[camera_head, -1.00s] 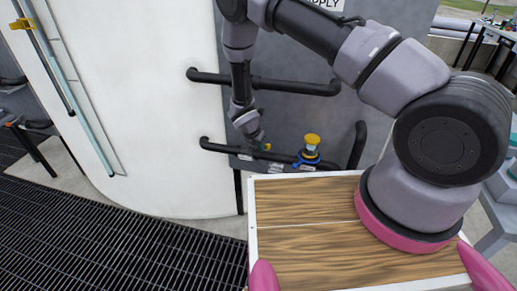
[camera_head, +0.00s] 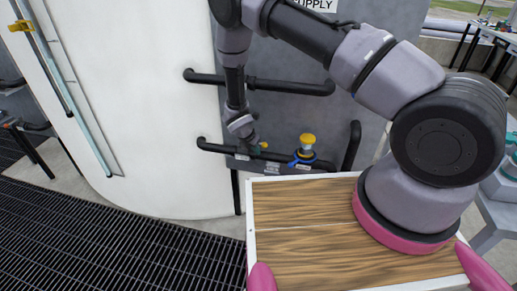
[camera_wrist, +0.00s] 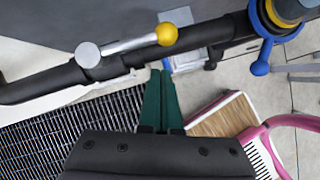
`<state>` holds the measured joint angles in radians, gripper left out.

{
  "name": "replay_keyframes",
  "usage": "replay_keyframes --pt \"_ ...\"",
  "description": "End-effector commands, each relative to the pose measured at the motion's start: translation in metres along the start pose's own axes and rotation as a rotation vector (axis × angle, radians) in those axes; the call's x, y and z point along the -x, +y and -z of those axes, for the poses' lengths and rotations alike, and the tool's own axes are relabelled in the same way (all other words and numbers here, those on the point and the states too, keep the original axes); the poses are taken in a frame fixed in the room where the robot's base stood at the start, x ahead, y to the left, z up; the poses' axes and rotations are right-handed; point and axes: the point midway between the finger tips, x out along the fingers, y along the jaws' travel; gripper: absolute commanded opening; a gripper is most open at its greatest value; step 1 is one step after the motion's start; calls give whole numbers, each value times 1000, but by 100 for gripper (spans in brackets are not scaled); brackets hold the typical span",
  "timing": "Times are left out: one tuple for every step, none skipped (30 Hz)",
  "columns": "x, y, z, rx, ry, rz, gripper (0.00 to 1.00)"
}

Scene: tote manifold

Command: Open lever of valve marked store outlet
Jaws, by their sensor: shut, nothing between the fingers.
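A metal lever with a yellow ball (camera_wrist: 167,34) lies almost along the dark lower pipe (camera_wrist: 225,29) in the wrist view, its silver hub at the left on the pipe. The ball also shows in the head view (camera_head: 264,145). My gripper (camera_wrist: 160,72) has dark green fingers, closed together and empty, with tips just below the ball and apart from it. In the head view my gripper (camera_head: 256,143) is beside the lower pipe, mostly hidden by my wrist. No valve marking is readable, so I cannot tell which valve is the store outlet.
A valve with a yellow cap (camera_head: 307,140) and blue collar stands right of the lever; its blue handle (camera_wrist: 260,68) points down in the wrist view. An upper dark pipe (camera_head: 290,86) runs above. A large white tank (camera_head: 150,110) and floor grating (camera_head: 100,230) lie left.

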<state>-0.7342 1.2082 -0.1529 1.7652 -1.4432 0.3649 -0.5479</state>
Motion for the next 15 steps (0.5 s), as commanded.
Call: replay_keyframes --pt "1 2 8 1 1 0 0" --pt "1 3 12 -1 1 1 0" --pt "15 3 8 -4 0 -2 0" --pt "23 1 8 -4 0 -1 0" --pt "30 -1 8 -3 0 -1 0" --pt "40 -2 8 -4 0 -2 0" --pt "46 -4 8 -3 0 -1 0" --pt "53 -4 8 -3 1 -1 0" --pt "60 -6 8 -3 1 0 0" --pt "66 -7 7 -4 2 -1 0" --pt "71 -8 7 -4 1 -1 0" --pt "78 -9 7 -3 1 0 0" --pt "82 -10 7 -3 1 0 0" --pt "86 -10 7 -3 1 0 0" --pt "90 -11 6 -3 1 0 0"
